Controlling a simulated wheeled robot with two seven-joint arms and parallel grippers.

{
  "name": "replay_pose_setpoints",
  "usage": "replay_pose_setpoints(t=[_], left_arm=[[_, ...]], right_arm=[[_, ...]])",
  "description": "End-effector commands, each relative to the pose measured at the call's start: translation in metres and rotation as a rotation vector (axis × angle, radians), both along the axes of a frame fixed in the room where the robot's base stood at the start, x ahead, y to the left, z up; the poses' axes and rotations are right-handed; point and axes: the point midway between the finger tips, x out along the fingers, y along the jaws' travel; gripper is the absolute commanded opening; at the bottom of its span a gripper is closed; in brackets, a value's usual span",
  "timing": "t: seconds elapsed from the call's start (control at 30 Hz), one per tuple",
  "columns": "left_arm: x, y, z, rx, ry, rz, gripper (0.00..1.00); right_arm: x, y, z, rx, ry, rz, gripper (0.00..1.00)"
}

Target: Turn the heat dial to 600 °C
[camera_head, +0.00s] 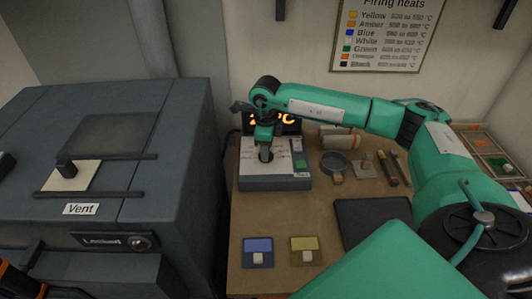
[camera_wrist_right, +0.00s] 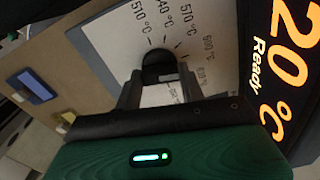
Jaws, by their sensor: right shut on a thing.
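The heat dial is a dark round knob (camera_wrist_right: 157,64) on the pale printed face of a control box (camera_head: 275,183). My right gripper (camera_head: 265,153) points down onto it from above. In the right wrist view its two fingers (camera_wrist_right: 158,80) are shut on either side of the dial. Printed marks such as 510 °C, 540 °C and 570 °C fan around the dial. The dial's pointer is hidden, so I cannot tell which mark it faces. The display (camera_wrist_right: 280,70) reads 20 °C and Ready.
A grey kiln (camera_head: 130,110) with a Vent slider stands left. Blue (camera_head: 258,252) and yellow (camera_head: 304,250) sample cards lie at the table's front. A dark slab (camera_head: 365,225), a small round dish (camera_head: 333,165) and tools lie right of the box. A firing heats chart (camera_head: 388,35) hangs behind.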

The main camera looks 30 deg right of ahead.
Motion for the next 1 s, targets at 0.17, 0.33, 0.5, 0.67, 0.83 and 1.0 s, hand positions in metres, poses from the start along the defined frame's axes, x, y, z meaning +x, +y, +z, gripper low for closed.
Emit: replay_pose_setpoints(t=[0.17,0.33,0.5,0.67,0.83,1.0], left_arm=[[0.0,0.0,-0.015,0.0,0.0,0.0,0.0],[0.0,0.0,-0.021,0.0,-0.001,0.0,0.0],[0.0,0.0,-0.022,0.0,-0.001,0.0,0.0],[0.0,0.0,-0.022,0.0,-0.001,0.0,0.0],[0.0,0.0,-0.022,0.0,-0.001,0.0,0.0],[0.001,0.0,-0.022,0.0,-0.001,0.0,0.0]], right_arm=[[0.001,0.0,-0.003,0.0,-0.003,0.098,0.17],[0.0,0.0,-0.001,0.0,-0.001,0.159,0.17],[0.0,0.0,0.0,0.0,-0.001,0.186,0.17],[0.0,0.0,0.001,0.0,-0.001,0.192,0.17],[0.0,0.0,0.001,0.0,-0.001,0.191,0.17],[0.0,0.0,0.001,0.0,-0.001,0.19,0.62]])
